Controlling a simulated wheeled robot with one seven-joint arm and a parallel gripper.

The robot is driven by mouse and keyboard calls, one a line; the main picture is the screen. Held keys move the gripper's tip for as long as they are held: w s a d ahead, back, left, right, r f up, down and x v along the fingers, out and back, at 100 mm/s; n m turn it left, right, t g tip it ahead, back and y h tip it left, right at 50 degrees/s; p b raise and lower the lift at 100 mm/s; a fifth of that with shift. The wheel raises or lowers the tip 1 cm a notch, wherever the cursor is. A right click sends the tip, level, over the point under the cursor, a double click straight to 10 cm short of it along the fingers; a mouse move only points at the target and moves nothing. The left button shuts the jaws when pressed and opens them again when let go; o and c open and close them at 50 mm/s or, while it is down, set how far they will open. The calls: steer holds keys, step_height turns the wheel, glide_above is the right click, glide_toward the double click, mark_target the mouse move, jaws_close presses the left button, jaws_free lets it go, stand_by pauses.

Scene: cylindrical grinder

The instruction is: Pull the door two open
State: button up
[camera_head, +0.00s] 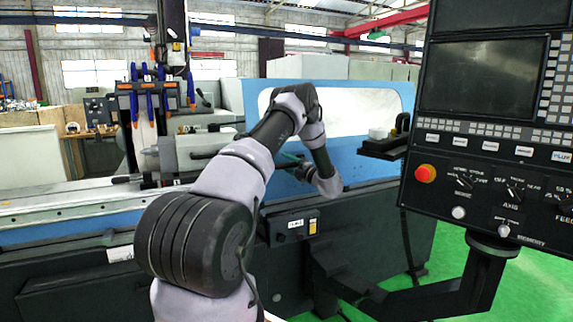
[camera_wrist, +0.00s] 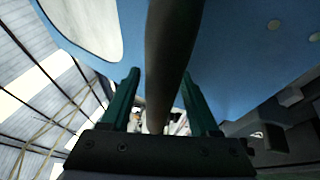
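The blue door (camera_head: 362,157) with its large pale window stands behind my arm in the head view. In the wrist view the blue panel (camera_wrist: 240,60) fills much of the upper part, with a pale window edge (camera_wrist: 90,25) at the upper left. A dark handle bar (camera_wrist: 172,45) runs down between the two green fingers of my gripper (camera_wrist: 158,78). The fingers are apart, with visible gaps beside the bar, so the gripper looks open around it. In the head view my gripper (camera_head: 290,160) is small and partly hidden by my arm, at the door's lower left.
A control panel (camera_head: 490,140) on a dark support arm stands close on the right. A dark bracket (camera_head: 385,147) juts out beside it. The grinder's dark lower body (camera_head: 80,290) runs along the front. Green floor (camera_head: 535,290) shows at the lower right.

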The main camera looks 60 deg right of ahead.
steer(key=shift+s, duration=0.1)
steer(key=v, duration=1)
steer(key=shift+s, duration=0.3)
steer(key=shift+f, duration=0.15)
steer(key=shift+a, duration=0.1)
